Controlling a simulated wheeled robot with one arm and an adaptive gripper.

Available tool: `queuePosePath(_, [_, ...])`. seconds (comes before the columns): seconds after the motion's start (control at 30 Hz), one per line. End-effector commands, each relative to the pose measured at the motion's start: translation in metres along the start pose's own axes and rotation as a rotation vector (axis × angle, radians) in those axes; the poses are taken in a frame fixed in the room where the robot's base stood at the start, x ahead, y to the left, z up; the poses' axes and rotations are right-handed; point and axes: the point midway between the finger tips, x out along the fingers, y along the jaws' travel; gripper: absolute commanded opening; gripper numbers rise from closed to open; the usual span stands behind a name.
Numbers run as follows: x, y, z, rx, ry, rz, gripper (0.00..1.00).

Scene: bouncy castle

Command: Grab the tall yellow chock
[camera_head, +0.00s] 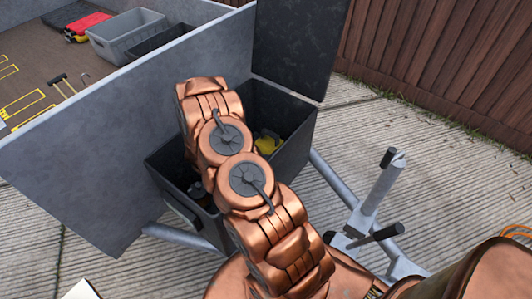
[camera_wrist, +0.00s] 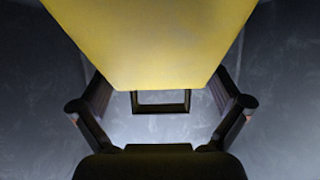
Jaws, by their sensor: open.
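A yellow block, which looks like the chock (camera_wrist: 150,40), fills the upper middle of the wrist view, very close to the camera. Its lower edge lies between the two fingers of my gripper (camera_wrist: 160,108). The fingers stand apart on either side, with nothing clamped between them. In the head view, a yellow thing (camera_head: 267,145) shows inside the dark open box (camera_head: 292,152), right of my arm. I cannot tell from that view whether it is the same block. My arm reaches down into the box and hides most of its inside and my gripper.
The box's dark lid (camera_head: 298,45) stands raised at the back. A grey trailer wall (camera_head: 110,130) rises close on the left. A metal jack stand (camera_head: 375,190) is at the right. Grey crates (camera_head: 130,35) sit on the trailer bed.

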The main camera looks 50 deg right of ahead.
Motion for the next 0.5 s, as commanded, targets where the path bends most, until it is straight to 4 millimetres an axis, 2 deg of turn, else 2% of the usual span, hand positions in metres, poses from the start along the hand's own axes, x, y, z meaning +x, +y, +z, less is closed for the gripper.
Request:
queuePosePath(0.13, [0.0095, 0.0012, 0.0004, -0.001, -0.001, 0.001, 1.00])
queuePosePath(0.4, [0.0108, 0.0009, 0.0008, -0.001, -0.001, 0.001, 1.00])
queuePosePath(0.5, [0.0107, 0.0008, 0.0008, -0.001, -0.001, 0.001, 0.90])
